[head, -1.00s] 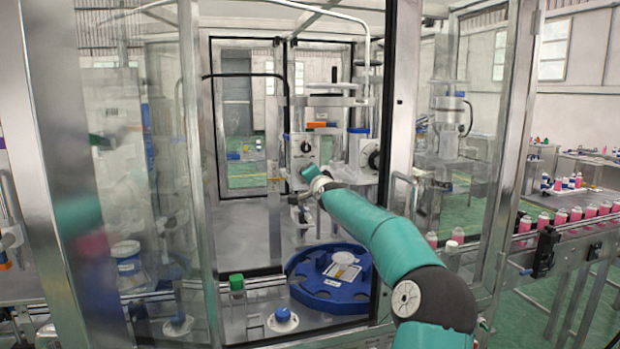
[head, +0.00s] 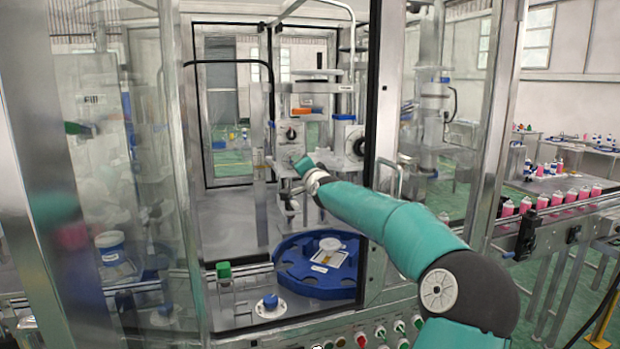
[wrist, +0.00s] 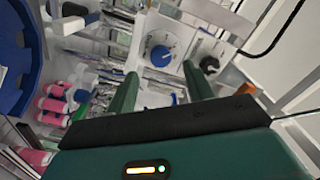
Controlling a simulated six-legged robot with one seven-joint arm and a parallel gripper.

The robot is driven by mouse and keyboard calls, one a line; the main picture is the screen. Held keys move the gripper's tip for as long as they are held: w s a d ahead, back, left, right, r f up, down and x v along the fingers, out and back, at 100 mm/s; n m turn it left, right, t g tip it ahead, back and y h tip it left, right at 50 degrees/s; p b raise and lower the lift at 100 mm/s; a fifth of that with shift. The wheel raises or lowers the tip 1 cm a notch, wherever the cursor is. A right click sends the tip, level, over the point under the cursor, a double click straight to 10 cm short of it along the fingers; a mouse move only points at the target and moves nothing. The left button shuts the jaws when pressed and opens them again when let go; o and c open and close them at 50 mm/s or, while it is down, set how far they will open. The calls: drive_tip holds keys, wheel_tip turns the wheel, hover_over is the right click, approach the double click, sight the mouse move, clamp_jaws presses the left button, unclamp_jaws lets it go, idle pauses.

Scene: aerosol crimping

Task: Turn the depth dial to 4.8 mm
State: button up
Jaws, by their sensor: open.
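In the wrist view a round blue dial (wrist: 160,55) sits on a white plate with scale marks around it. Its numbers are too small to read, and I cannot tell its setting. A black knob (wrist: 209,64) is on the panel to its right. In the head view a black knob (head: 291,133) shows on the white panel inside the cell. My gripper (wrist: 160,78) is open, with two green fingers pointing toward the blue dial and nothing between them. The dial appears beyond the fingertips. In the head view my gripper (head: 303,164) is in front of the panel, below the black knob.
A blue rotary table (head: 290,277) is below my arm. A black round knob (head: 357,147) is on the right of the machine. The door frame post (head: 383,90) stands close to my arm. Pink cans (head: 557,199) line a conveyor at right.

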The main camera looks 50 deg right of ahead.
drive_tip(key=v, duration=0.7)
drive_tip(key=shift+s+a, duration=0.1)
drive_tip(key=shift+s, duration=0.05)
idle(0.8)
